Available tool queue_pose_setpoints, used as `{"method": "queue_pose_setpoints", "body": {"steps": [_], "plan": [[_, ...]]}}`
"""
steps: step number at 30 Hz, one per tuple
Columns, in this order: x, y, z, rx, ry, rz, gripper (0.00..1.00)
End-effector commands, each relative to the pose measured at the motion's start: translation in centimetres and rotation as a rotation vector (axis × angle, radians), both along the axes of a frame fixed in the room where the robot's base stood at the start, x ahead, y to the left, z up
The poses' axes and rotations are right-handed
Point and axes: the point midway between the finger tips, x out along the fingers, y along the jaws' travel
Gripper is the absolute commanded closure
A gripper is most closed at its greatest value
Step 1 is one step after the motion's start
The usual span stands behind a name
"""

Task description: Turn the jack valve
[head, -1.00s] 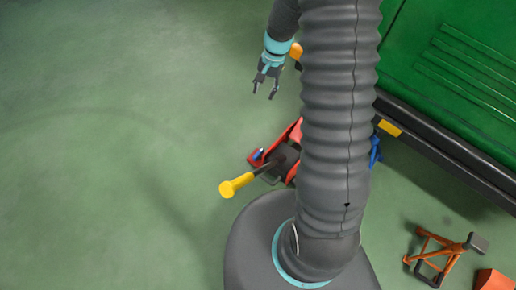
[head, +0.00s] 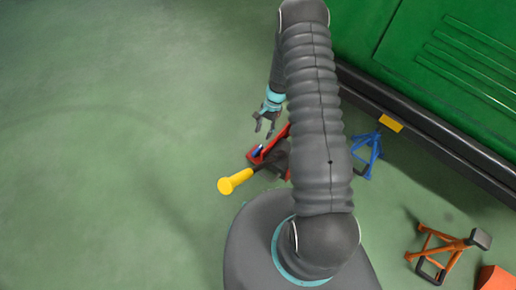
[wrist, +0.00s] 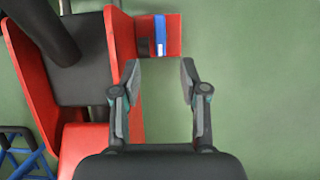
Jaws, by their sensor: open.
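The red floor jack (head: 272,145) sits on the floor near my base, partly hidden behind my arm in the head view. Its handle ends in a yellow grip (head: 235,181). The small blue valve (head: 258,151) is on the jack's red side. In the wrist view the valve (wrist: 160,35) is a blue strip with a white patch on a red block, and the jack's red body (wrist: 95,145) fills the left. My gripper (head: 264,127) is open and empty, just above the valve in the head picture. In the wrist view my gripper's fingertips (wrist: 162,68) are spread just below the valve, not around it.
A blue jack stand (head: 367,152) is right of my arm, beside a green vehicle (head: 445,60) with a dark lower edge. An orange stand (head: 440,250) and an orange block (head: 494,280) are at the lower right. The green floor on the left is clear.

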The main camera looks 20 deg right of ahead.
Motion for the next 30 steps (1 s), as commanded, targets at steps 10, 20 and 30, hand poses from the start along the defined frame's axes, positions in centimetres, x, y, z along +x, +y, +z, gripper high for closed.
{"method": "queue_pose_setpoints", "body": {"steps": [10,20,30], "plan": [[-1.6,2.1,-6.1,0.0,0.003,0.002,0.56],[-2.3,3.1,-9.2,0.0,0.0,0.002,0.56],[-2.3,3.2,-9.4,0.0,0.0,0.002,0.56]]}}
